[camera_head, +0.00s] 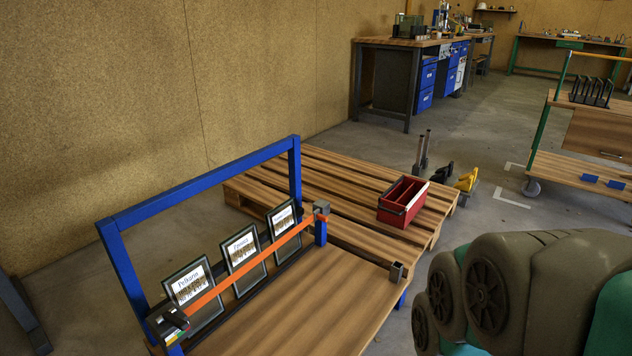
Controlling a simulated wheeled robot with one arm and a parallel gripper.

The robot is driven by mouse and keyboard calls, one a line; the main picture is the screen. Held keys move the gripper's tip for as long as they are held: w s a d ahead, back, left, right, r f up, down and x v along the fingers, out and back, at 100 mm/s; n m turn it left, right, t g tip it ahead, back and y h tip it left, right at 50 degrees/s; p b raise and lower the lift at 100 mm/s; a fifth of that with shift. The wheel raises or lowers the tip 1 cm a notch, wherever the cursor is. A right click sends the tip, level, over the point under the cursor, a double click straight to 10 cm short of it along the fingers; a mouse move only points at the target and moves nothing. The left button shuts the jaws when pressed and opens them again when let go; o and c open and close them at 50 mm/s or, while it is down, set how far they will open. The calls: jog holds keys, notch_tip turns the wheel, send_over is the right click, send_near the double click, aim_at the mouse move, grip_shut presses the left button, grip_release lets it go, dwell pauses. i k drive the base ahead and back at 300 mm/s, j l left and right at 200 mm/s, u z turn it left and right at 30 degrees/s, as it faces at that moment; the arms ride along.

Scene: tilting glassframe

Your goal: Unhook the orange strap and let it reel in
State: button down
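The orange strap (250,264) is stretched taut in front of three framed panes (242,253) that lean in a row on a rack with a blue frame (200,186). Its left end meets a dark housing (166,322), which looks like the reel. Its right end reaches a grey block (321,208) on a short blue post (320,234), where it appears fastened. The hook itself is too small to make out. My gripper is not in view; only a bulky grey and teal part of my own body shows at the lower right.
A wooden board (330,305) lies in front of the panes, with a small dark bracket (396,271) at its right edge. Behind is a pallet (345,180) with a red tote (402,200). A wheeled cart (590,165) stands right.

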aim_at(317, 215)
jog(key=i+l+u, duration=0.2)
jog(key=i+l, duration=0.3)
jog(key=i+l+u, duration=0.2)
jog(key=i+l, duration=0.3)
jog(key=i+l+u, duration=0.2)
jog(key=i+l, duration=0.25)
jog(key=l, duration=0.3)
